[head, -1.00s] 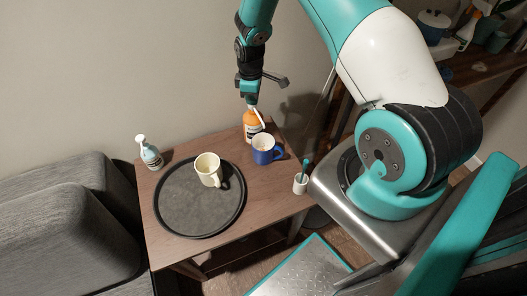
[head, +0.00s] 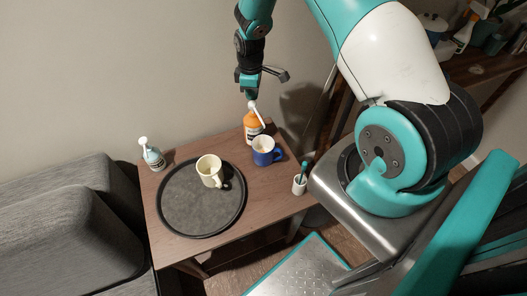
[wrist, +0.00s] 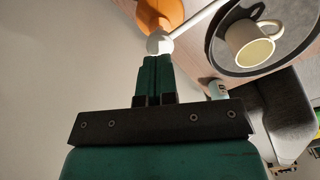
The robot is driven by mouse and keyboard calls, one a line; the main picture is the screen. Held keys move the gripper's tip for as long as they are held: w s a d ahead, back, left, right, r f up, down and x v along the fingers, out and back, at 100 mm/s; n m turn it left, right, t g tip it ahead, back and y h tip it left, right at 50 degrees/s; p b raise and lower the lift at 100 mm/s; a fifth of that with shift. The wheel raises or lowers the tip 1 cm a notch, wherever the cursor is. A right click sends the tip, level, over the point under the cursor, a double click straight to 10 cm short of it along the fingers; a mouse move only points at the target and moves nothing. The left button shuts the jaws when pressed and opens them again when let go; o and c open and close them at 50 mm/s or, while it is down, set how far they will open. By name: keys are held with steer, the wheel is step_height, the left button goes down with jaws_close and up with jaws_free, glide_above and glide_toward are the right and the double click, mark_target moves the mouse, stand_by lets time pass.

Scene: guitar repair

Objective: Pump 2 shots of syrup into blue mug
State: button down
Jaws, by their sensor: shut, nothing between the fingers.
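The orange syrup bottle (head: 252,127) with a white pump top stands upright at the back right of the small wooden table. The blue mug (head: 264,151) stands upright just in front of it, under the side of the pump spout. My gripper (head: 250,97) is shut and empty, pointing down just above the pump head. In the wrist view, the shut fingertips (wrist: 157,58) are close to the white pump head (wrist: 160,43); I cannot tell whether they touch. The orange bottle (wrist: 160,14) is partly cut off there, and the blue mug is not visible.
A cream mug (head: 210,170) stands on the round dark tray (head: 190,212). A white-topped pump bottle with a pale blue body (head: 152,156) is at the table's back left. A small white cup with a brush (head: 299,185) is at the right edge. A grey sofa (head: 60,225) adjoins the left.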

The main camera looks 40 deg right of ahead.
mark_target(253, 103)
steer(key=shift+f, duration=0.2)
stand_by(0.4)
steer(key=shift+f+b, duration=1.3)
steer(key=shift+f, duration=0.35)
steer(key=shift+r, duration=0.15)
steer(key=shift+r+p, duration=1.3)
steer(key=shift+r, duration=0.4)
steer(key=shift+r, duration=0.1)
step_height(253, 103, up, 6)
steer(key=p, duration=0.4)
